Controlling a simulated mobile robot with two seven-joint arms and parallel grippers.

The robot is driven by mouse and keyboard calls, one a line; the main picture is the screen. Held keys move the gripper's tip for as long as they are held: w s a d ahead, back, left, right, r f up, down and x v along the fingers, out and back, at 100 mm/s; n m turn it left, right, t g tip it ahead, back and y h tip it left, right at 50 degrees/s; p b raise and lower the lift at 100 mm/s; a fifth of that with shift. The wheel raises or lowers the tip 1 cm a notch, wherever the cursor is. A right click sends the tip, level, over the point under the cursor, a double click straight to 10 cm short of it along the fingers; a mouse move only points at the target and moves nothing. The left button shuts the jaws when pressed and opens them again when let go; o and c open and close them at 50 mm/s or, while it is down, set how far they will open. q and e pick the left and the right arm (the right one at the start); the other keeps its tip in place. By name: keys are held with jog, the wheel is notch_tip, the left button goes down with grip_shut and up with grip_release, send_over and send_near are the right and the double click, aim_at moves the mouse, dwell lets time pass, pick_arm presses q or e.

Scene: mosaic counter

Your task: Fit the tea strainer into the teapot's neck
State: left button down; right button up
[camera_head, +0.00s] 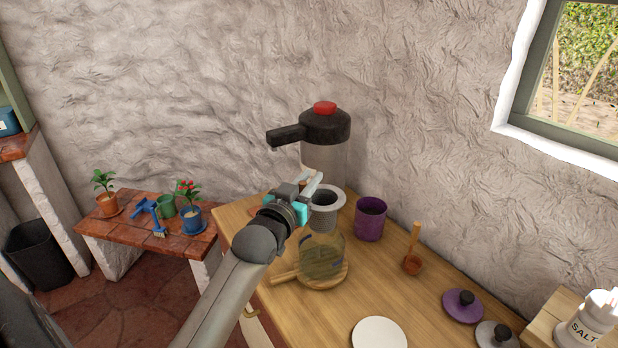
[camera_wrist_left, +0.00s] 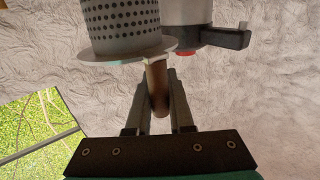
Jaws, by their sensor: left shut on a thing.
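The tea strainer (camera_head: 323,219) is a grey perforated basket with a wide pale rim. My left gripper (camera_head: 311,187) is shut on its short brown handle, which shows between the two fingers in the left wrist view (camera_wrist_left: 157,84). The strainer hangs roughly upright over the glass teapot (camera_head: 324,260), which stands on a round wooden board. The basket's lower end appears at or just above the teapot's top; I cannot tell the exact gap. The teapot's neck is partly hidden behind the basket. My right gripper is not in view.
A large pump flask (camera_head: 325,155) stands behind the strainer. A purple cup (camera_head: 370,222) is close on the right, then a wooden scoop (camera_head: 412,264), a purple lid (camera_head: 463,310) and a grey lid (camera_head: 490,338). A white plate (camera_head: 379,335) lies in front. Bare counter lies between.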

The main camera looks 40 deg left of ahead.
pick_arm(q)
jog(key=shift+f, duration=0.25)
dwell(0.3)
jog(key=shift+f+b, duration=0.3)
jog(key=shift+f, duration=0.1)
jog(key=shift+f, duration=0.2)
dwell(0.3)
jog(key=shift+f+b, duration=0.7)
jog(key=shift+f, duration=0.65)
jog(key=shift+f+b, duration=0.65)
jog(key=shift+f, duration=0.85)
